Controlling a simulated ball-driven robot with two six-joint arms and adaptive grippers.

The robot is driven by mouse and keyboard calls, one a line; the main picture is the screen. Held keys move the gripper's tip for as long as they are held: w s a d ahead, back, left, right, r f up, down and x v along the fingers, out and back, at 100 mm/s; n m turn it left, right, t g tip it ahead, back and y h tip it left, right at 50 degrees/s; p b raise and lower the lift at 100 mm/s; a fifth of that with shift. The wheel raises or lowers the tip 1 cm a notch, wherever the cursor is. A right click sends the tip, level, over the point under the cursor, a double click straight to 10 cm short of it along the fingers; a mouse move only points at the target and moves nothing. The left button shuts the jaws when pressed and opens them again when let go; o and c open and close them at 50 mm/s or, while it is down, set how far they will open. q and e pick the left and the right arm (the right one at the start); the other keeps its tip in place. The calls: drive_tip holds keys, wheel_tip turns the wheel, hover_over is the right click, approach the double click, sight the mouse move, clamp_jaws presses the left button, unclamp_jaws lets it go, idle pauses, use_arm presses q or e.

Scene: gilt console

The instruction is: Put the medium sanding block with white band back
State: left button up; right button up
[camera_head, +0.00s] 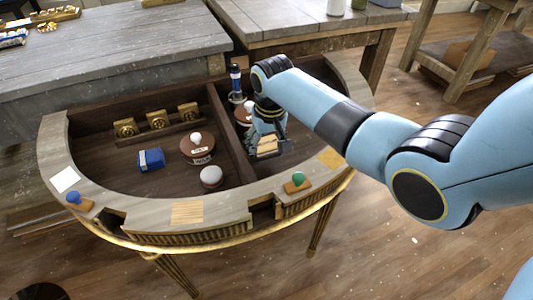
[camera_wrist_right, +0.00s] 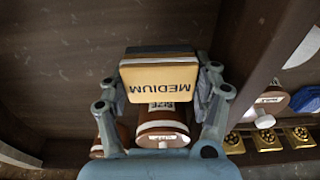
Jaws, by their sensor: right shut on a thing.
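My right gripper (camera_head: 268,149) is over the right compartment of the curved console (camera_head: 100,213). It is shut on a sanding block (camera_head: 267,143). In the right wrist view, the block (camera_wrist_right: 160,75) sits between the two fingers, with a tan face lettered MEDIUM, upside down in the picture, and a dark layer along its upper edge. My left gripper is in neither view.
A dark divider (camera_head: 230,135) separates the compartments. Left of it are a brown round pot (camera_head: 197,150), a blue block (camera_head: 150,159), a grey knob (camera_head: 211,177) and gold blocks (camera_head: 157,120). A dark bottle (camera_head: 236,83) and another brown pot (camera_head: 243,115) stand behind my gripper.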

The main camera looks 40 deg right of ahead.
sight(267, 153)
drive_tip(key=shift+f, duration=1.4)
drive_tip(key=shift+f, duration=0.1)
drive_tip(key=o, duration=0.9)
drive_tip(key=r, duration=0.4)
drive_tip(key=s+r+p, duration=0.1)
drive_tip(key=r, duration=0.3)
drive_tip(key=r+p, duration=0.1)
drive_tip(key=r, duration=0.3)
drive_tip(key=shift+s+a, duration=0.15)
drive_tip(key=shift+s, duration=0.25)
